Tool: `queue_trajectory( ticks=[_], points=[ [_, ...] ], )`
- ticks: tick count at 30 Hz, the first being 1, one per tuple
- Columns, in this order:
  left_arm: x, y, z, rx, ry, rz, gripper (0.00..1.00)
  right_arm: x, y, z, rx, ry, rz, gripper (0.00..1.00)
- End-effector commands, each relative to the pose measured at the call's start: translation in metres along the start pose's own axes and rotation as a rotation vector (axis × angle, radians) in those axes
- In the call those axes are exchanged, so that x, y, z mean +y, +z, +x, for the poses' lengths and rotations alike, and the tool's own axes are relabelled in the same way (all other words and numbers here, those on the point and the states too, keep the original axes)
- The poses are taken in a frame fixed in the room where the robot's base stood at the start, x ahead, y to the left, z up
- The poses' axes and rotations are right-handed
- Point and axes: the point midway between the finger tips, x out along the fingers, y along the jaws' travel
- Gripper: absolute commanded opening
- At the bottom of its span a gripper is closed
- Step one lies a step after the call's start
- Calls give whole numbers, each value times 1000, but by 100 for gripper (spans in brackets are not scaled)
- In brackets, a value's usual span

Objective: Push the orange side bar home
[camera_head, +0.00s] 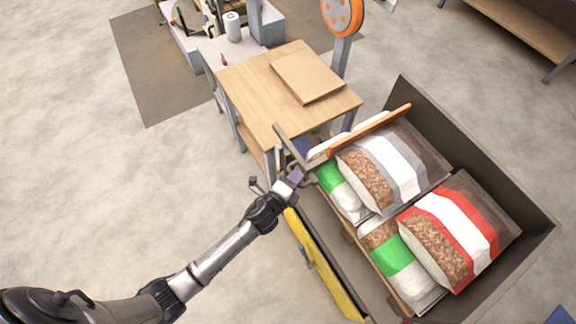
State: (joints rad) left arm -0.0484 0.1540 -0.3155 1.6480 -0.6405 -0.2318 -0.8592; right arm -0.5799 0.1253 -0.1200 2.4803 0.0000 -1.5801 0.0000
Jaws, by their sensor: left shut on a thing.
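The orange side bar (362,131) lies slanted across the back left side of the dark bin, beside the top bag. Its near left end is by my left gripper (304,170). My left arm reaches in from the lower left, and the gripper is shut at that end of the bar. The fingertips are small and partly hidden, so the exact grip is hard to see. My right gripper is out of view.
The dark bin (480,137) holds several pellet bags with grey, red and green bands. A yellow panel (322,265) stands along its left side. A wooden table (262,88) with a flat cardboard piece (307,77) stands behind. Floor at left is clear.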

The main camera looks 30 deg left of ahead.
Motion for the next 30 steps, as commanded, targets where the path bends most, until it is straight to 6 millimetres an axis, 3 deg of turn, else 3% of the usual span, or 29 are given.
queue_trajectory(
  ticks=[14, 15, 21, 30],
  points=[
    [-3, -10, -3, 7, -8, 0, 0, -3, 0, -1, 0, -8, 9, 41],
    [-3, -10, -3, 7, -8, 0, 21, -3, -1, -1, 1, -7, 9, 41],
    [-2, -8, -3, 5, -5, 0, 40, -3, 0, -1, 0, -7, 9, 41],
    [-1, -8, -5, 3, -2, 0, 42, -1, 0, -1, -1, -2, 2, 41]
  ],
)
